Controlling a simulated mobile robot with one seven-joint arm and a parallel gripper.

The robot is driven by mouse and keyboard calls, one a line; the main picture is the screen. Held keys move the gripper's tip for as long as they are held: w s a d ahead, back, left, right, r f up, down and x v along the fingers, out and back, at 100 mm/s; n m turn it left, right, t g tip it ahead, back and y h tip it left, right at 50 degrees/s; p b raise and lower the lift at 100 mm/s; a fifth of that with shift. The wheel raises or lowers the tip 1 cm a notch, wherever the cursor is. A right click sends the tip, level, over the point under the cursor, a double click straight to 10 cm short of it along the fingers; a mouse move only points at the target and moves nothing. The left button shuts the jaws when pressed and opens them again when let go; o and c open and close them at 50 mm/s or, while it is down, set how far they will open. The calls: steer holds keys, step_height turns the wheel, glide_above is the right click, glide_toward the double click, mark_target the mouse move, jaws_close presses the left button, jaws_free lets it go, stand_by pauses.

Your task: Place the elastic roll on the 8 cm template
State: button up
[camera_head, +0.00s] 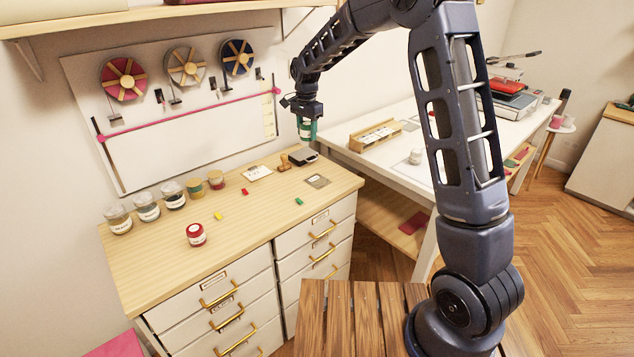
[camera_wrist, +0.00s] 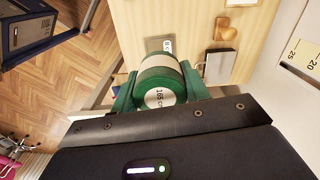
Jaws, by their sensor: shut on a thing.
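My gripper (camera_head: 307,138) is up in the air above the back right of the wooden dresser top. In the wrist view its green fingers (camera_wrist: 160,95) are shut on a green and white roll (camera_wrist: 160,72), whose round white end label appears to read "105 cm". I take this to be the elastic roll. Flat cards that may be templates lie below: a grey-brown one (camera_head: 318,181) near the dresser's right edge and a white one (camera_head: 258,173) further back. Their sizes are not readable. A card also shows behind the roll in the wrist view (camera_wrist: 152,43).
A dark-topped block (camera_head: 303,157) and a wooden stamp (camera_head: 284,162) stand near the cards. Several jars (camera_head: 147,207) line the dresser's back, with a red-lidded one (camera_head: 195,234) at front.

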steer(key=w+d, duration=0.3)
glide_toward(317, 181)
step_height(317, 181, down, 6)
steer(key=shift+w+f, duration=0.1)
steer(key=shift+w, duration=0.05)
stand_by(0.5)
steer(key=shift+f, duration=0.15)
steer(key=o, duration=1)
